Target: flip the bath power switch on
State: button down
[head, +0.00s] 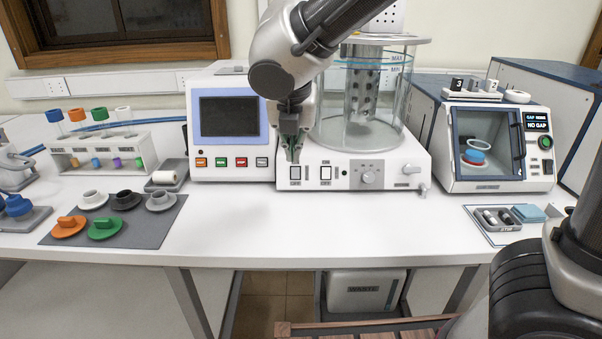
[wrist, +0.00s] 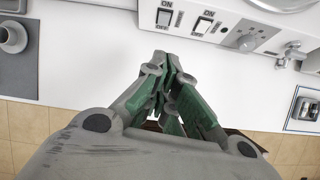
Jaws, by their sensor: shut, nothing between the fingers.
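The oil bath is a white unit with a round glass vessel (head: 394,98) on top, marked with MAX and MIN lines. Two rocker switches are on its front panel: a left one (head: 295,173) and a right one (head: 326,172). In the wrist view the left switch (wrist: 165,18) and the right switch (wrist: 202,25) have ON above and OFF below. I cannot tell which is the power switch, nor their rocker positions. My gripper (head: 293,160) is shut and empty, pointing down just above the left switch in the head view. Its green-padded fingers meet in the wrist view (wrist: 168,65).
A round dial (head: 369,175) is right of the switches. A control box with a screen (head: 229,116) and coloured buttons stands to the left.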

jog(key=shift+n, duration=0.7)
send_near(295, 173)
notch_tip(295, 173, down, 5)
jog(key=s, duration=0.3)
jog(key=w, duration=0.1)
jog(key=w+f, duration=0.1)
jog(key=w, duration=0.1)
jog(key=shift+w+d, duration=0.1)
jog(key=shift+w, duration=0.05)
jog(key=shift+w+f, duration=0.1)
jog(key=shift+w, duration=0.3)
